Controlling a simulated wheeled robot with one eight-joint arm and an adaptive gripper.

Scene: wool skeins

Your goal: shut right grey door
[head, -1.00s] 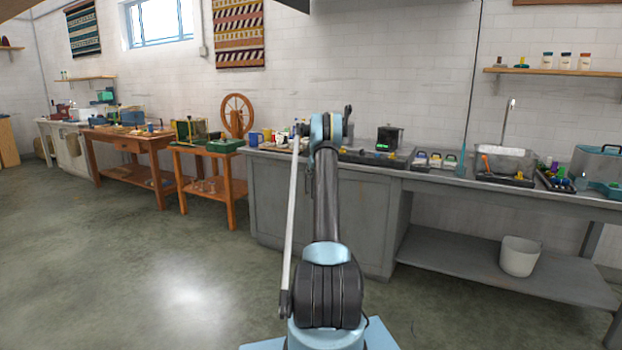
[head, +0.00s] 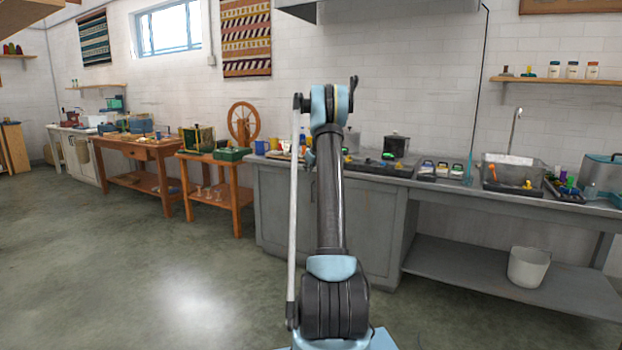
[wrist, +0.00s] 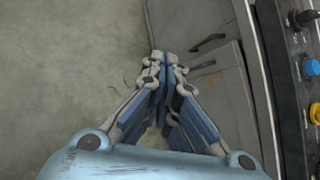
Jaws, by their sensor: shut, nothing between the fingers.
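The grey cabinet under the worktop shows its right grey door (head: 374,230) just right of my arm in the head view. My arm covers part of the cabinet front, and the door looks flush or nearly so; I cannot tell whether a gap is left. In the wrist view, grey door fronts (wrist: 215,90) lie to the right, with a dark handle (wrist: 208,42) on one and a seam between them. My gripper (wrist: 166,58) is shut and empty, its fingertips close to the door fronts; contact is unclear. In the head view my gripper is mostly hidden behind my arm.
The grey worktop (head: 455,187) holds trays, skeins and a sink. A white bucket (head: 528,267) stands on the low shelf at right. The floor (head: 130,265) at left is clear.

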